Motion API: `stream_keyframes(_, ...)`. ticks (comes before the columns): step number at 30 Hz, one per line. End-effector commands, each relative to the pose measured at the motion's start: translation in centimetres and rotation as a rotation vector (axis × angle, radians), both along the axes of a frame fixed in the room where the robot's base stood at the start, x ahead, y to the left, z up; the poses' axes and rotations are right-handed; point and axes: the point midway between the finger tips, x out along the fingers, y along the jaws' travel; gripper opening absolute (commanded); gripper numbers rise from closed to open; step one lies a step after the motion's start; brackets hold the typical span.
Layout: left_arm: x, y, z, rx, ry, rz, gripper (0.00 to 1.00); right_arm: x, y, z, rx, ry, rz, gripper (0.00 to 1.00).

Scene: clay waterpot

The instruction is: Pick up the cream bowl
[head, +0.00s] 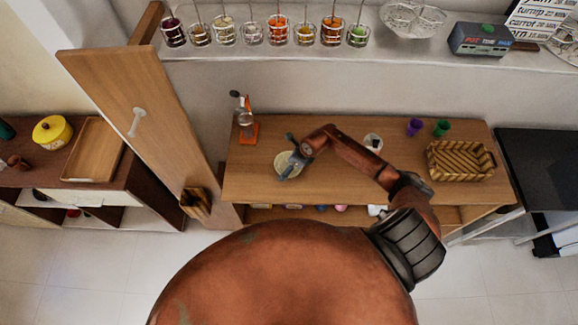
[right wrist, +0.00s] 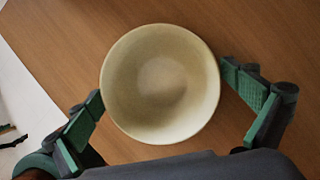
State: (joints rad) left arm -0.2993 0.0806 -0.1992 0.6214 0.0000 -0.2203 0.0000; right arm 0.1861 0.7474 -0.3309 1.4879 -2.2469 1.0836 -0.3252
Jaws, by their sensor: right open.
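The cream bowl (head: 283,168) stands upright on the wooden table (head: 350,185), left of its middle. In the right wrist view the bowl (right wrist: 160,84) is empty and fills the middle of the picture. My right gripper (head: 289,158) is above the bowl and partly covers it in the head view. In the right wrist view my right gripper (right wrist: 172,108) is open, with one green-padded finger on each side of the bowl. The right finger is close to the rim, and I cannot tell whether it touches. My left gripper is not in view.
A bottle on an orange stand (head: 247,128) is behind the bowl at left. A wooden panel (head: 140,110) rises left of the table. Purple (head: 414,127) and green cups (head: 441,128) and a woven basket (head: 461,160) stand at right. The table's middle is mostly clear.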

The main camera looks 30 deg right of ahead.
Motion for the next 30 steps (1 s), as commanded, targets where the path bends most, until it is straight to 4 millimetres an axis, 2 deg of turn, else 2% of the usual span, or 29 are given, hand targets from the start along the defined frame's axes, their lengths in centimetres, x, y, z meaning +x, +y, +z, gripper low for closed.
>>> stream_keyframes(4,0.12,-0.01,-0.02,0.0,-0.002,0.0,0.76,0.03,0.05,0.01,0.0,0.0,0.001,0.99)
stream_keyframes(24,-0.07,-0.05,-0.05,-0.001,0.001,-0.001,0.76,0.04,0.06,0.05,0.0,-0.001,0.001,0.53)
stream_keyframes(30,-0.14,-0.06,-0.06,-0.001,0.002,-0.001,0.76,0.08,0.06,0.1,0.001,-0.002,0.001,0.51)
